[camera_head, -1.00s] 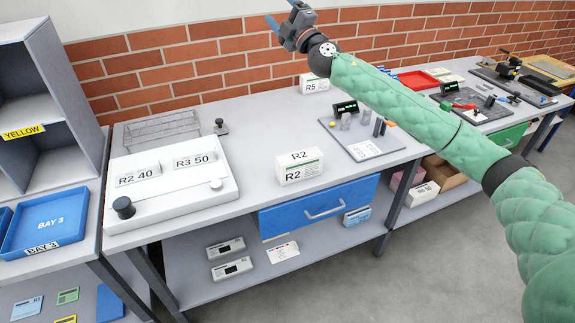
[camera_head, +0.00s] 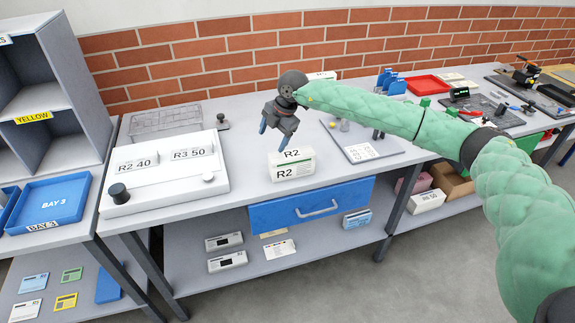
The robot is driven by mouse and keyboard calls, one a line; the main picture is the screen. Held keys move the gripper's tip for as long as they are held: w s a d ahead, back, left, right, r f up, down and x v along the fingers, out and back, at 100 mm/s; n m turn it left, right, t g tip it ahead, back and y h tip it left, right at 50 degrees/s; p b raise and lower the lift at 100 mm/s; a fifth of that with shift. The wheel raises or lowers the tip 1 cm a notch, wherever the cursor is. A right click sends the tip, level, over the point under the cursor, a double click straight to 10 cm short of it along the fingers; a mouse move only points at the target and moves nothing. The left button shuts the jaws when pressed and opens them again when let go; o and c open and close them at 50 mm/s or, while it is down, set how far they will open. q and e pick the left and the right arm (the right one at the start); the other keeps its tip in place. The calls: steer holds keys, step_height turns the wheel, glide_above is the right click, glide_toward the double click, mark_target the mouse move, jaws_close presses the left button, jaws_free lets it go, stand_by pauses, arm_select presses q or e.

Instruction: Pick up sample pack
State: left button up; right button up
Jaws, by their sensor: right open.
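The sample pack seems to be the white box marked R2 (camera_head: 291,172), standing on the grey bench (camera_head: 240,200) near its front edge, above the blue drawer. My right gripper (camera_head: 274,143) hangs just above and behind the box, on its left side, with blue fingertips pointing down. Its jaws are open and nothing is between them. It looks apart from the box, though the exact gap is hard to tell. My left gripper is not in view.
A grey panel (camera_head: 365,148) lies right of the box. A blue drawer (camera_head: 310,205) is under the bench top. A brick wall (camera_head: 230,60) stands behind.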

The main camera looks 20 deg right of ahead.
mark_target(292, 154)
steer(key=s+d+m+h, duration=0.1)
steer(key=s+d+m+g+h, duration=0.1)
steer(key=d+m, duration=0.1)
steer(key=d+f+m+h, duration=0.1)
steer(key=shift+s+d+g, duration=0.4)
steer(key=shift+s+d+m, duration=0.15)
steer(key=shift+d+m, duration=0.05)
steer(key=shift+m, duration=0.5)
steer(key=shift+d+f+m, duration=0.1)
steer(key=shift+m, duration=0.3)
steer(key=shift+f+p, duration=0.7)
steer(key=shift+f, duration=0.6)
step_height(292, 154, down, 4)
steer(key=p, duration=0.3)
steer(key=shift+r, duration=0.2)
steer(key=shift+f, duration=0.75)
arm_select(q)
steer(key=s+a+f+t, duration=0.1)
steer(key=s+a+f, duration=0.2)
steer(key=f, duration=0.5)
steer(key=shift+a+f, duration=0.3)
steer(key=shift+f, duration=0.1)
arm_select(e)
steer(key=shift+c, duration=0.4)
